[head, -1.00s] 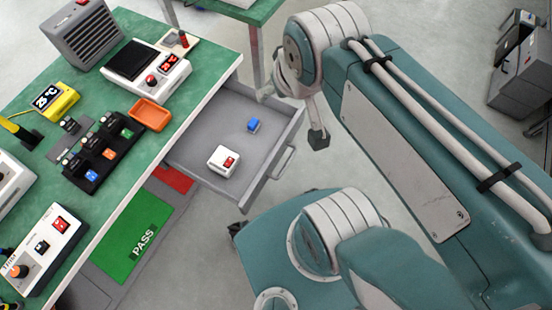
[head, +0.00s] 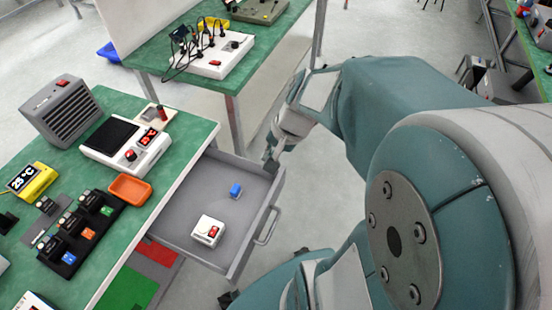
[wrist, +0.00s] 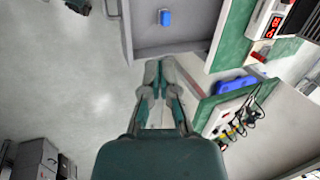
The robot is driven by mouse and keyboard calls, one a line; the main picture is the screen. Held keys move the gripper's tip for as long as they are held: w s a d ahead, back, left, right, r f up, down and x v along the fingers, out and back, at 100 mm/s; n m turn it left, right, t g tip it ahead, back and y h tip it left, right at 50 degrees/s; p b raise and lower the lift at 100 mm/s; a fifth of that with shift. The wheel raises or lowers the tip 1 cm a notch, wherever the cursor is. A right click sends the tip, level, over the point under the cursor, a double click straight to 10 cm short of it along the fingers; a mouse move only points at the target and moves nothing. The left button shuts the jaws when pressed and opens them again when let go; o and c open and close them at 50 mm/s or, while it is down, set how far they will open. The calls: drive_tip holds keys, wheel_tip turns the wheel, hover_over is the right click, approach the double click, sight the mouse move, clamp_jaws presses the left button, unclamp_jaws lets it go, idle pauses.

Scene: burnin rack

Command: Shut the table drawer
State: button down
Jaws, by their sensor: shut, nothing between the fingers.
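The grey table drawer (head: 185,208) is pulled well out from under the green-topped table (head: 165,180). Its front handle (head: 268,226) faces right in the head view. A white box with a red switch (head: 208,231) and a small blue block (head: 235,190) lie in it. My gripper (head: 269,156) is shut and empty by the drawer's far front corner, partly hidden by my arm. In the wrist view its closed fingertips (wrist: 160,62) point at the drawer's side wall (wrist: 180,48); the handle (wrist: 112,8) is at the upper left. I cannot tell whether they touch the drawer.
A power supply (head: 127,146), a fan heater (head: 60,108) and an orange tray (head: 130,189) stand on the table. A second green table (head: 270,45) with a cabled power strip (head: 215,60) is behind. The floor before the drawer looks clear.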

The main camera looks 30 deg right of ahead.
drive_tip(key=s+d+f+m+t+y, duration=0.1)
drive_tip(key=d+f+m+t, duration=0.1)
drive_tip(key=d+f+m, duration=0.8)
drive_tip(key=s+d+f+m+t+y, duration=0.1)
drive_tip(key=d+f+m+t, duration=0.1)
drive_tip(key=d+f+m, duration=0.8)
approach(283, 182)
drive_tip(key=shift+n, duration=0.3)
drive_tip(key=x, duration=0.6)
drive_tip(key=shift+s+f, duration=0.25)
drive_tip(key=shift+f, duration=0.1)
drive_tip(key=shift+w+a, duration=0.3)
drive_tip(key=shift+w, duration=0.05)
drive_tip(key=w+a, duration=0.5)
drive_tip(key=w, duration=0.2)
drive_tip(key=w+a, duration=0.6)
drive_tip(key=w, duration=0.2)
drive_tip(key=w+a, duration=0.6)
drive_tip(key=w, duration=0.2)
drive_tip(key=shift+w, duration=0.1)
drive_tip(key=shift+w+a+r, duration=0.1)
drive_tip(key=shift+w+a, duration=0.05)
drive_tip(key=shift+w, duration=0.2)
